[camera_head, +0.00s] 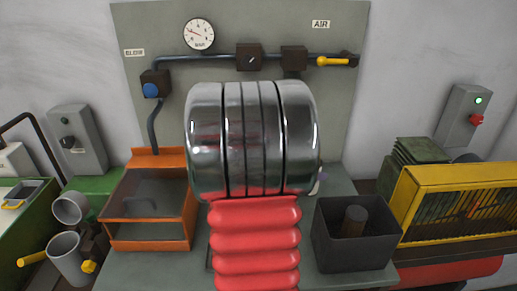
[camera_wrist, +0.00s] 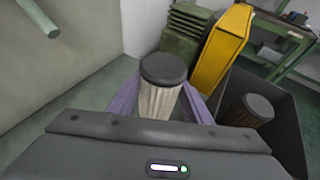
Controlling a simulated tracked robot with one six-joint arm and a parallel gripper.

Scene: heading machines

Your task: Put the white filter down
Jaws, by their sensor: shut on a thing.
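The white filter (camera_wrist: 157,102) has a dark round cap and a pleated off-white body, and it stands upright in the wrist view. My gripper (camera_wrist: 162,98) is shut on it, with a lilac finger on each side of the body. The filter's lower end is hidden behind my gripper's housing. In the head view my own arm covers the filter and nearly all of the gripper. I cannot tell how high the filter is above the bench (camera_head: 155,268).
A dark open bin (camera_head: 355,258) stands at the right of the bench with a brownish, dark-capped filter (camera_head: 354,221) in it. An orange-framed clear box (camera_head: 150,243) stands at the left. A yellow guard (camera_head: 460,235) and a green ribbed stack (camera_head: 420,150) are at the right.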

